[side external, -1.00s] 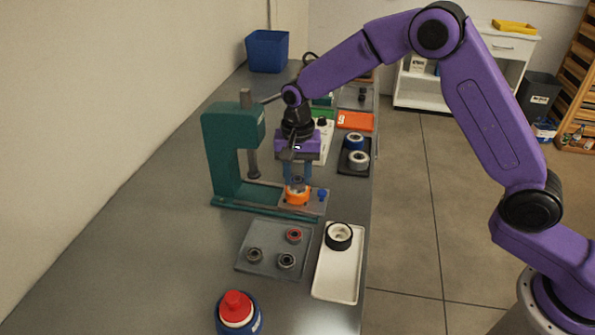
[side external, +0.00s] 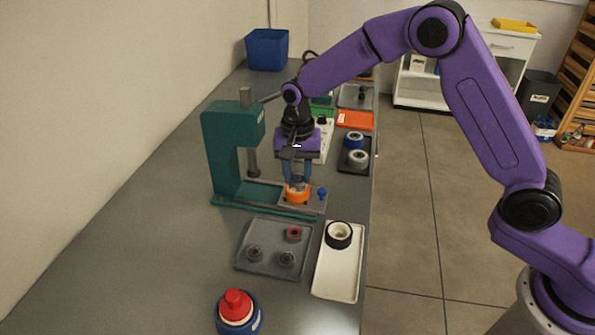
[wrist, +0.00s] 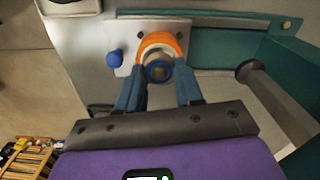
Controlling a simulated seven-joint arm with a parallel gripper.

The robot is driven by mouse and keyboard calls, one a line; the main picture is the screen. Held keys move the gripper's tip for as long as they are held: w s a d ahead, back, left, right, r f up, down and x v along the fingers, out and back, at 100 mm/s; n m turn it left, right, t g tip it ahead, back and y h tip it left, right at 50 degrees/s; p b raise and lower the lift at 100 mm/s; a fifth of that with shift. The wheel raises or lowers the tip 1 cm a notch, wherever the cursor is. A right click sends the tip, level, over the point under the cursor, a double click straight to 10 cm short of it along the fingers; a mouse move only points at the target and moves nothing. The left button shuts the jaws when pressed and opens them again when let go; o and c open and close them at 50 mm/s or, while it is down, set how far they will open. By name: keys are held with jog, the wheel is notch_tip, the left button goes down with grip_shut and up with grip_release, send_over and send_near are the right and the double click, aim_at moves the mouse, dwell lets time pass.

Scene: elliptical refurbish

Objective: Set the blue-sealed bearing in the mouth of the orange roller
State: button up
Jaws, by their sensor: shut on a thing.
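The orange roller (side external: 297,197) stands upright on the plate at the foot of the green press. In the wrist view the roller (wrist: 160,42) shows its orange rim and pale inner ring. My gripper (side external: 297,180) points down right over the roller. It is shut on the blue-sealed bearing, a small ring with a blue face in the wrist view (wrist: 157,72), held between the two blue fingertips (wrist: 158,80). The bearing overlaps the near side of the roller's mouth in that view. Whether it is just above the mouth or touching it, I cannot tell.
The green press (side external: 222,150) stands close left, its ram (side external: 253,162) beside my gripper. A blue knob (side external: 322,193) is on the plate's right. In front are a grey tray (side external: 245,232) with several bearings and a white tray (side external: 335,280) with a black-rimmed roller.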

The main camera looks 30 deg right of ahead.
aim_at(298, 178)
jog(key=shift+f, duration=0.55)
jog(key=o, duration=0.8)
jog(key=shift+c, duration=0.2)
notch_tip(298, 178, up, 11)
dwell(1.0)
dwell(0.4)
jog(key=s+d+n, duration=0.5)
jog(key=s+n, duration=0.1)
jog(key=s, duration=0.5)
jog(key=s+d+n, duration=0.5)
jog(key=s+n, duration=0.2)
jog(key=s, duration=0.5)
jog(key=s+d+n, duration=0.5)
jog(key=s+n, duration=0.1)
jog(key=s, duration=0.6)
jog(key=shift+s+f, duration=0.25)
jog(key=shift+f, duration=0.1)
